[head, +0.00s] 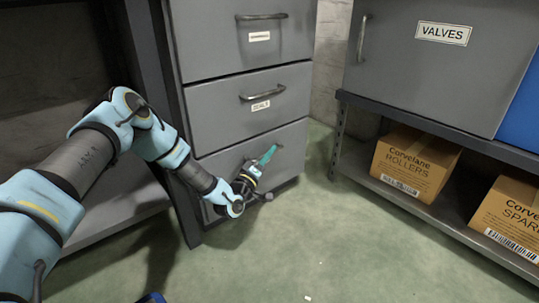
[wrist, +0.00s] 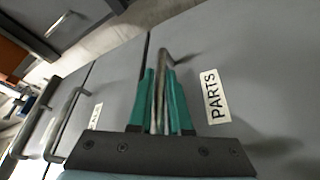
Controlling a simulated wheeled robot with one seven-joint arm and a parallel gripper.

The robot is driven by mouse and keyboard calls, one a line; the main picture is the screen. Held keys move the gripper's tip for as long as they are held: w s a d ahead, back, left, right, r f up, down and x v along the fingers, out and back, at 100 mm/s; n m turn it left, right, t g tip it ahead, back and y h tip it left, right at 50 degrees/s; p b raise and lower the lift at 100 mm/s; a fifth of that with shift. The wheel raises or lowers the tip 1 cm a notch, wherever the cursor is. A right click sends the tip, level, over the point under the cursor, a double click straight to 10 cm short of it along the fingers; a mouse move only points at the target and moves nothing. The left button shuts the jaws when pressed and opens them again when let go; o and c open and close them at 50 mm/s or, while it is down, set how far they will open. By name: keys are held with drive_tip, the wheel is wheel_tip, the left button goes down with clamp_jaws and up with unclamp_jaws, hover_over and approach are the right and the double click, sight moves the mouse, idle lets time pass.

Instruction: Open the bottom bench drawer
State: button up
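The bottom bench drawer (head: 220,166) is the lowest of the stacked grey drawers in the head view. Its front looks flush with the drawers above. In the wrist view its front (wrist: 255,70) carries a label reading PARTS. Its bar handle (wrist: 164,56) runs between the green fingers of my gripper (wrist: 160,82). The fingers lie close along both sides of the bar and look shut on it. In the head view my gripper (head: 267,155) is at the drawer front and hides its handle and label.
The middle drawer (head: 230,108) and top drawer (head: 215,35) above are closed. A shelf unit (head: 345,140) on the right holds cardboard boxes (head: 415,162) beneath a cabinet labelled VALVES (head: 400,65). The green floor (head: 310,240) before the drawers is mostly clear.

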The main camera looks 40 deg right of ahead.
clamp_jaws()
idle(0.9)
